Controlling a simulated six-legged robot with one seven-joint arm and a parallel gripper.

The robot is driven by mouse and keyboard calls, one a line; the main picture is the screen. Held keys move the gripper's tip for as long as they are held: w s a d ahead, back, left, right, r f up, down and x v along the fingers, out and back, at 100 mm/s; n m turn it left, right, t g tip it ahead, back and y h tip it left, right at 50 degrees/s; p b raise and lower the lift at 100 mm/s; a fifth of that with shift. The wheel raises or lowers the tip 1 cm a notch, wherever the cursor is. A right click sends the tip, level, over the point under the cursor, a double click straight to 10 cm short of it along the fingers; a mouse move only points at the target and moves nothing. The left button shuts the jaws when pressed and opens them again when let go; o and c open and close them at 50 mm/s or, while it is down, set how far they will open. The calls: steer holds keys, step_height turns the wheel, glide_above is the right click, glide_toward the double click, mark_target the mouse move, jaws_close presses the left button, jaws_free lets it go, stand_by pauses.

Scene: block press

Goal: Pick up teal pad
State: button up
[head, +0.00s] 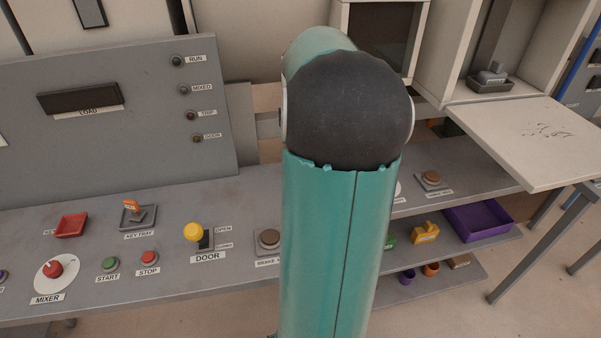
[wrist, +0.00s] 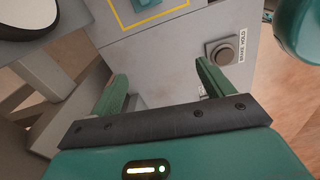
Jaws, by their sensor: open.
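A small teal piece, which looks like the teal pad (wrist: 146,4), lies inside a yellow outlined square on the grey panel at the top edge of the wrist view, partly cut off. My gripper (wrist: 160,72) is open, with its two green fingers apart and nothing between them. The teal piece is ahead of the fingertips and apart from them. In the head view my own teal arm fills the middle, and neither the gripper nor the teal piece shows there.
A brake hold button (wrist: 222,54) sits near the right finger. The console has a yellow door lever (head: 194,232), a red mixer knob (head: 53,268) and a key tray (head: 137,216). A pale open flap (head: 535,140) juts out at right, above a purple bin (head: 480,222).

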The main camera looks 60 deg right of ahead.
steer(key=s+d+f+n+y, duration=0.1)
steer(key=s+d+f, duration=0.2)
steer(key=s+d, duration=0.55)
steer(key=shift+t, duration=0.3)
steer(key=f, duration=0.2)
steer(key=w+f, duration=0.1)
steer(key=f, duration=0.5)
steer(key=shift+w+a+f, duration=0.15)
steer(key=shift+w+a, duration=0.05)
steer(key=shift+a, duration=0.1)
steer(key=f, duration=0.5)
steer(key=shift+w+a+f, duration=0.3)
steer(key=shift+a, duration=0.05)
steer(key=c, duration=1.1)
